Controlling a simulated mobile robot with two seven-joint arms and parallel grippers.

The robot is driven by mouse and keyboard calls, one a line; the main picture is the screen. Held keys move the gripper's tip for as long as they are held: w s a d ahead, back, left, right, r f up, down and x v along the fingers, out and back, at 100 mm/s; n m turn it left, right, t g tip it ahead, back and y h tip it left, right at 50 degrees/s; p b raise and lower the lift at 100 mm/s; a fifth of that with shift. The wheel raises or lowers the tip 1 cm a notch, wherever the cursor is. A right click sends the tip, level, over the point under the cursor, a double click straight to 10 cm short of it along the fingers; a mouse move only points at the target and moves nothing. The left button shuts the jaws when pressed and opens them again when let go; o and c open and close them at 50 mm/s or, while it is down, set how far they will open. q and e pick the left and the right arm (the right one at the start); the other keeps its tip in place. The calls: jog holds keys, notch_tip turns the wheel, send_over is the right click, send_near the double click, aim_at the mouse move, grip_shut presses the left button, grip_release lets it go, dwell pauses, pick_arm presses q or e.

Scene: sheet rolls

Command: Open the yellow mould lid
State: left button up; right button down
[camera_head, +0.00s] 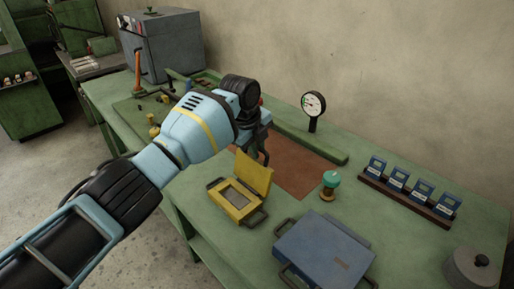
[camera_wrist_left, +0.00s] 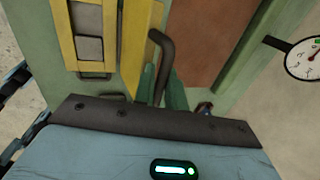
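The yellow mould (camera_head: 232,206) sits on the green bench with its lid (camera_head: 254,172) raised, standing up steeply from the back edge. The grey cavity inside shows. In the left wrist view the mould base (camera_wrist_left: 88,20) is at upper left and the lid (camera_wrist_left: 137,45) is seen nearly edge-on. My left gripper (camera_head: 262,157) is at the lid's top edge. In the left wrist view its green fingers (camera_wrist_left: 163,90) are on both sides of the dark lid handle (camera_wrist_left: 164,48) and look shut on it. My right gripper is not in view.
A blue mould (camera_head: 322,255) lies in front. A teal-topped spool (camera_head: 330,185) stands right of the yellow mould, near a brown mat (camera_head: 300,168). A dial gauge (camera_head: 313,105) stands behind. A rack of blue blocks (camera_head: 407,197) and a grey pot (camera_head: 470,270) are at right.

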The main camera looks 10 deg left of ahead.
aim_at(252, 164)
pick_arm(q)
jog(key=shift+o, duration=1.3)
jog(key=shift+r, duration=0.1)
jog(key=v, duration=0.7)
jog(key=shift+r+p, duration=0.35)
jog(key=shift+p, duration=0.05)
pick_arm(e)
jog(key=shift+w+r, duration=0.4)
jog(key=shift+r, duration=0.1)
pick_arm(q)
jog(key=shift+a, duration=0.1)
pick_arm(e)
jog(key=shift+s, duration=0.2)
pick_arm(q)
jog(key=shift+s+f, duration=0.1)
jog(key=shift+s, duration=0.05)
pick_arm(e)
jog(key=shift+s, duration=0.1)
